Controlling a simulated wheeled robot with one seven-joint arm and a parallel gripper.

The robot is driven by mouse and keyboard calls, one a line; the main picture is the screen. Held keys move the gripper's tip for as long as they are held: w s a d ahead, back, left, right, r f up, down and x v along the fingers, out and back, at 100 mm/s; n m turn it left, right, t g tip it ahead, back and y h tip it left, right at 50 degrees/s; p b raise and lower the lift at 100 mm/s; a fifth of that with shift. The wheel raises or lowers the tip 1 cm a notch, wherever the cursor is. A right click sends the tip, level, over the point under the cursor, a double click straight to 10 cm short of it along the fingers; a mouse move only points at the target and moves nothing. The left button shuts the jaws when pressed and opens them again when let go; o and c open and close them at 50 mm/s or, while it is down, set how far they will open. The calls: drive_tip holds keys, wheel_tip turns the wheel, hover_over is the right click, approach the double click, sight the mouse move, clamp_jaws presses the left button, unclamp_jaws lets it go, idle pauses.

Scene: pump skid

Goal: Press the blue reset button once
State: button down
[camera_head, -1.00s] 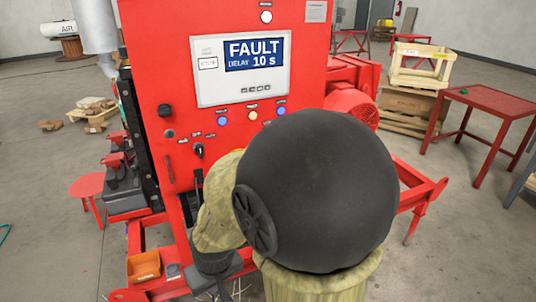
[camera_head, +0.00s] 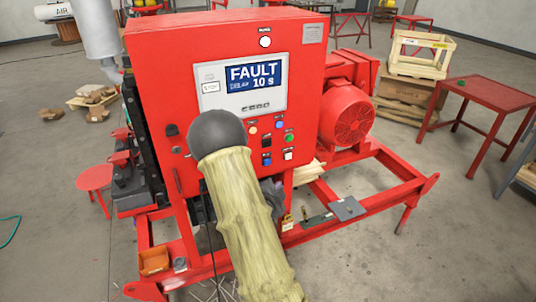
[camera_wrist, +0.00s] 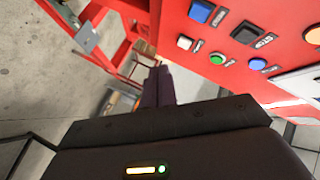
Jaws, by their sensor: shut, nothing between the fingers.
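The red control panel (camera_head: 225,50) carries several buttons below a screen (camera_head: 253,78) reading FAULT, DELAY 10 s. A round blue button (camera_head: 279,124) sits at the upper right of the group, and a square blue button (camera_head: 267,161) sits lower. In the wrist view the square blue button (camera_wrist: 200,11) is at the top and the round blue one (camera_wrist: 257,64) at the right. The labels are too small to tell which is reset. My gripper (camera_wrist: 158,84) is shut and empty, left of and apart from the panel face. My arm hides it in the head view.
A green button (camera_head: 290,138), a white button (camera_head: 288,155), an amber button (camera_head: 252,129) and a black switch (camera_wrist: 247,32) lie close to the blue ones. A red motor (camera_head: 347,115) stands right of the panel, above the skid frame (camera_head: 375,203).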

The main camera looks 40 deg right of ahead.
sight(267, 161)
drive_tip(key=shift+s+d+r+m+h, duration=0.15)
drive_tip(key=shift+d+r+m+h, duration=0.15)
drive_tip(key=shift+d+r+h, duration=0.15)
drive_tip(key=shift+w+d+f+p, duration=0.1)
drive_tip(key=shift+w+d+p, duration=0.25)
drive_tip(key=shift+w, duration=1.1)
drive_tip(key=shift+w+d+r+p, duration=0.1)
drive_tip(key=shift+w+d+p, duration=0.15)
drive_tip(key=shift+w, duration=1.25)
drive_tip(key=shift+w+d+f+p, duration=0.1)
drive_tip(key=shift+w+d+p, duration=0.25)
drive_tip(key=shift+w, duration=1.1)
drive_tip(key=shift+s+d, duration=0.1)
drive_tip(key=shift+s, duration=0.1)
drive_tip(key=shift+w, duration=0.15)
